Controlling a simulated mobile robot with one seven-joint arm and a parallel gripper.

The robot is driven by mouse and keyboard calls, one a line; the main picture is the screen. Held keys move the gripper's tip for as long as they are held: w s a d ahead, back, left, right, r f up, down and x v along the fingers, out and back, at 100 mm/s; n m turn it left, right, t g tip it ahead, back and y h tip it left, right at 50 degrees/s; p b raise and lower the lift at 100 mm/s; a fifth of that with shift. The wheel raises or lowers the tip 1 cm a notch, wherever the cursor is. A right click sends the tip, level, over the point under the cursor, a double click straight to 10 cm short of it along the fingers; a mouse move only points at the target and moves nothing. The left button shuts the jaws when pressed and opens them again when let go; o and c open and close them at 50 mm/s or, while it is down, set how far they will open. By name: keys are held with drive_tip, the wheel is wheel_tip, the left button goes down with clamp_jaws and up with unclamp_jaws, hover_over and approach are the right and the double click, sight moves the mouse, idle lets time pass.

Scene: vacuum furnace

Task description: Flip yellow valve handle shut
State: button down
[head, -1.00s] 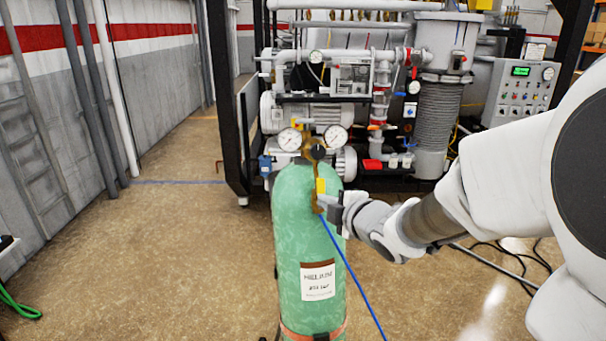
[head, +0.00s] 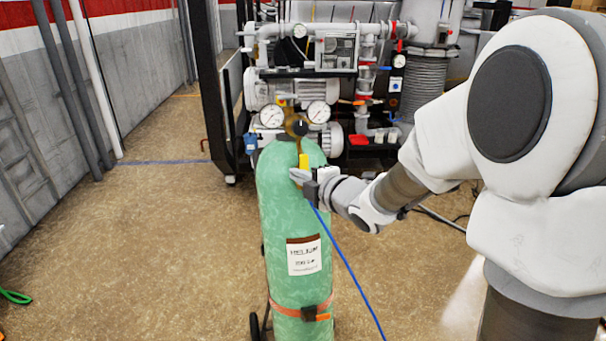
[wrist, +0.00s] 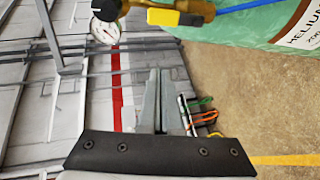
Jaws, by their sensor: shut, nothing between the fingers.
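The yellow valve handle (head: 304,161) is a short bar on the brass regulator (head: 297,127) at the top of the green helium cylinder (head: 285,225). In the wrist view the yellow handle (wrist: 176,18) lies at the top of the picture, lengthwise across it. My gripper (head: 297,175) is shut and empty, just below the handle in the head view. In the wrist view my gripper (wrist: 160,71) points towards the handle, with a gap between them in the picture. Whether the fingers touch the handle from the side cannot be told.
A blue hose (head: 345,262) runs down from the regulator past the cylinder's right side. Two gauges, one of them the right gauge (head: 318,112), sit above the handle. The furnace frame (head: 207,90) stands behind.

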drive_tip(key=w+f+p, duration=0.1)
drive_tip(key=w+p, duration=0.2)
drive_tip(key=w, duration=0.4)
drive_tip(key=shift+d+f, duration=0.2)
drive_tip(key=shift+f, duration=0.15)
drive_tip(key=shift+d, duration=0.1)
idle(0.3)
drive_tip(key=shift+m+b, duration=0.3)
